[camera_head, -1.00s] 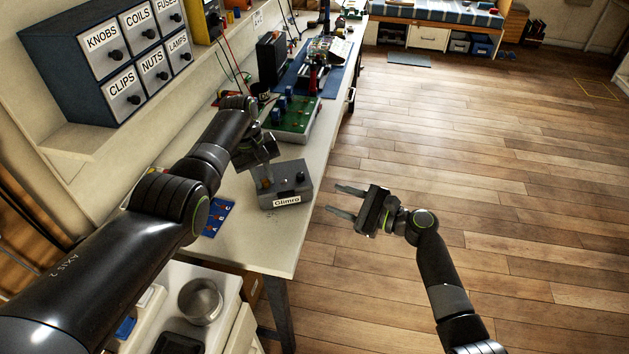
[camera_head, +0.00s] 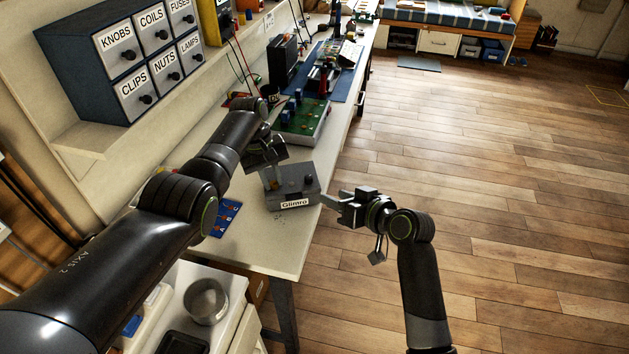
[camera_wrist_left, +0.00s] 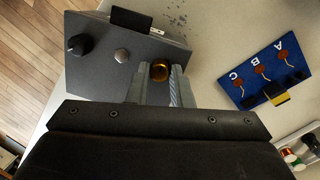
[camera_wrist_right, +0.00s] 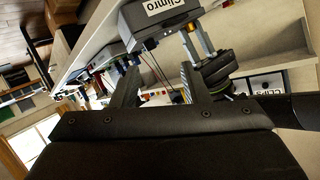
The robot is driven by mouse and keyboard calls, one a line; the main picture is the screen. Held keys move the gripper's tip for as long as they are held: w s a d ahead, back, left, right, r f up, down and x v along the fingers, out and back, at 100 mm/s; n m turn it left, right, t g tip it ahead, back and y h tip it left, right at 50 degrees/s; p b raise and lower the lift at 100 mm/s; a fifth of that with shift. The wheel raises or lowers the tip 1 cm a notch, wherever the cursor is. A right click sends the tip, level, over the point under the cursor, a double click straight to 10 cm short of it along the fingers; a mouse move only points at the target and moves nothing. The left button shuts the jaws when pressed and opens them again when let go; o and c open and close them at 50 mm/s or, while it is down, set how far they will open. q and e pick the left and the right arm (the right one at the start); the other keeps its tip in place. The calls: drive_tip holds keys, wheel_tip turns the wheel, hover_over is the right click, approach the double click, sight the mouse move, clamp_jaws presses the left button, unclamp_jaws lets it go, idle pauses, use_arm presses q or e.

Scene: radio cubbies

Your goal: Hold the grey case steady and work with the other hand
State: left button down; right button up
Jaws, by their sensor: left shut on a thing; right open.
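The grey case (camera_head: 304,188), labelled Glimro, sits on the bench near its right edge, with a dark knob (camera_head: 308,180) on top. My left gripper (camera_head: 270,182) reaches down over its left end. In the left wrist view its fingers (camera_wrist_left: 160,80) are shut around a brass post (camera_wrist_left: 160,70) on the case; a black knob (camera_wrist_left: 78,44) and a silver button (camera_wrist_left: 122,55) are clear of them. My right gripper (camera_head: 330,200) is beside the case's right side, past the bench edge. Its fingers are apart and empty in the right wrist view (camera_wrist_right: 157,85); contact cannot be told.
A blue card lettered A, B, C (camera_wrist_left: 265,72) lies left of the case. A green circuit board (camera_head: 303,122) is behind it. A labelled drawer cabinet (camera_head: 125,60) stands on the left shelf. A metal bowl (camera_head: 206,301) is in front. The floor at right is clear.

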sight(310, 180)
drive_tip(key=shift+w+a+f+n+t+h, duration=0.15)
drive_tip(key=shift+w+a+f+n, duration=0.55)
drive_tip(key=shift+w, duration=0.85)
drive_tip(key=shift+w+a+f+n+t+h, duration=0.1)
drive_tip(key=shift+w+a+f+n+h, duration=0.25)
drive_tip(key=shift+w+a, duration=0.9)
drive_tip(key=shift+w+a+f+n+t, duration=0.1)
drive_tip(key=shift+w+a+f+n, duration=0.4)
drive_tip(key=shift+w, duration=1.3)
drive_tip(key=shift+a+f, duration=0.1)
drive_tip(key=shift+f, duration=0.1)
drive_tip(key=shift+m, duration=0.25)
clamp_jaws()
